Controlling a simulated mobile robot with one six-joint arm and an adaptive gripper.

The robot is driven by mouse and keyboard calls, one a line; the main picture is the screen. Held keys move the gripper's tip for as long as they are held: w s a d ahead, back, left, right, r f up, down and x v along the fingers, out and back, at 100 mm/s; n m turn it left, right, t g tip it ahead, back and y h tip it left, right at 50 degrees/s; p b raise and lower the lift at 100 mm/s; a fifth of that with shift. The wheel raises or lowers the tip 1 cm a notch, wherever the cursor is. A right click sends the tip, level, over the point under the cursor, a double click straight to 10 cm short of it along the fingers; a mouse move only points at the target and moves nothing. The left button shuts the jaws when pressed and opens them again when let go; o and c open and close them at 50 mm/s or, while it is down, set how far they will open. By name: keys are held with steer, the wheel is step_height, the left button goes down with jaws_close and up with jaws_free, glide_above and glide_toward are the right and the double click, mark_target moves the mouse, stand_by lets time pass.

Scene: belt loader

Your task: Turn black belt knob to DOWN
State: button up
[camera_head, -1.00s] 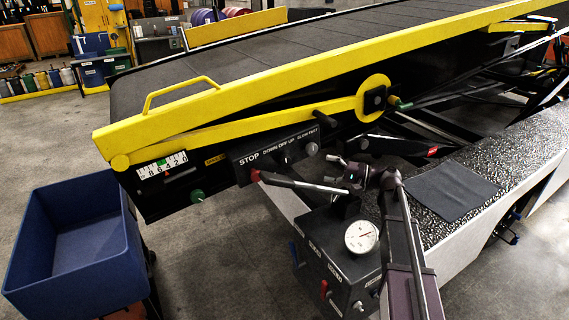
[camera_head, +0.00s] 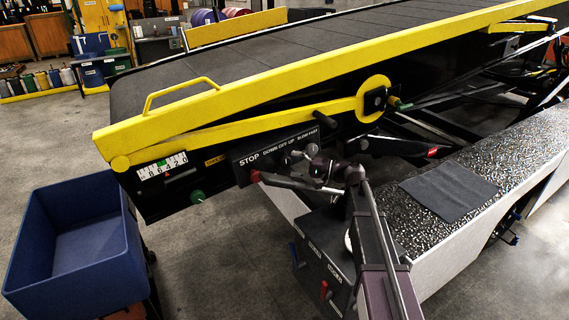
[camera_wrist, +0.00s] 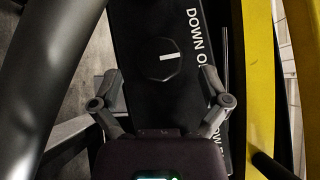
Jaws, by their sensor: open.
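The black belt knob (camera_wrist: 165,60) is a dark round knob with a short white line on its face in the wrist view. The line lies nearly level in that picture, its right end toward the white DOWN and OFF lettering (camera_wrist: 197,40). My gripper (camera_wrist: 167,92) is open and empty, with a finger on each side just below the knob in the picture; contact does not show.
A red STOP button (camera_head: 255,176) sits left of my gripper on the panel. A green knob (camera_head: 197,196) is lower left. The yellow rail (camera_head: 250,78) runs above the panel. A blue bin (camera_head: 125,250) stands at left; a grey box with levers (camera_head: 318,262) is below.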

mark_target(284, 162)
steer(key=shift+w+a, duration=0.15)
steer(key=shift+a, duration=0.6)
steer(key=shift+w+a, duration=0.15)
steer(key=shift+a, duration=0.55)
steer(key=c, duration=1.1)
